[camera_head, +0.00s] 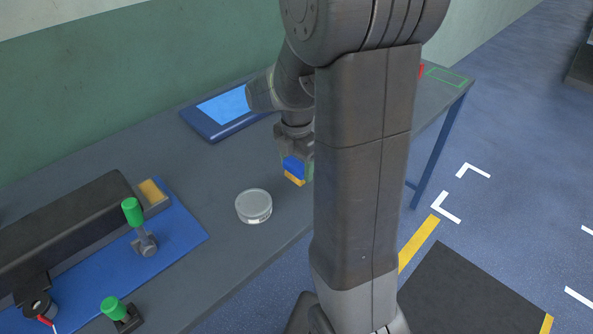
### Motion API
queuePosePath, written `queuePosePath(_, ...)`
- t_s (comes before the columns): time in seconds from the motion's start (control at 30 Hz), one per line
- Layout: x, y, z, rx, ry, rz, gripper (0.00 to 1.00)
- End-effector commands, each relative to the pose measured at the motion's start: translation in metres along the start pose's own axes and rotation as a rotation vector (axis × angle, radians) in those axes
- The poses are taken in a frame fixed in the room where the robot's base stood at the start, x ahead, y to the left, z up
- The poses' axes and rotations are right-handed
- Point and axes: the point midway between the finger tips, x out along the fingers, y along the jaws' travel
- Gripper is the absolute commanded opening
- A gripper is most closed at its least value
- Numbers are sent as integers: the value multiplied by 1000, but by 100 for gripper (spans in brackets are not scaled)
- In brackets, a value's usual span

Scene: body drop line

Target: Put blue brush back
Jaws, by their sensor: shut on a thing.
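My gripper (297,152) is shut on the blue brush (293,167). The brush has a blue body with a yellow-orange lower edge. My gripper holds it over the front part of the grey bench (215,262), right of a round clear-lidded tin. My arm hides part of the gripper and the bench behind it. A blue tray with a lighter blue inset (226,107) lies at the back of the bench. A green outlined rectangle (447,77) is marked at the bench's far right end, with a small red thing (421,71) beside it.
The round tin (254,206) stands near the front edge. At left, a dark beam (62,232) lies on a blue mat (187,229) with green-handled clamps (133,212) and a yellow-topped block (152,193). A dark floor mat (470,295) lies at lower right.

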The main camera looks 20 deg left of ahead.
Motion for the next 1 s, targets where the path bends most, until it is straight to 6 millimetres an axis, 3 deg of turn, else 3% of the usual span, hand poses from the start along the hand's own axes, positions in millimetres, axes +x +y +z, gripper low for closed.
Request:
queuePosePath(0.2,25,0,0,0,1,-2,38)
queuePosePath(0.57,30,0,0,0,0,-1,38)
queuePosePath(0.6,29,0,0,0,0,0,67)
queuePosePath(0.7,29,0,0,1,0,0,85)
queuePosePath(1.0,27,0,0,1,0,0,85)
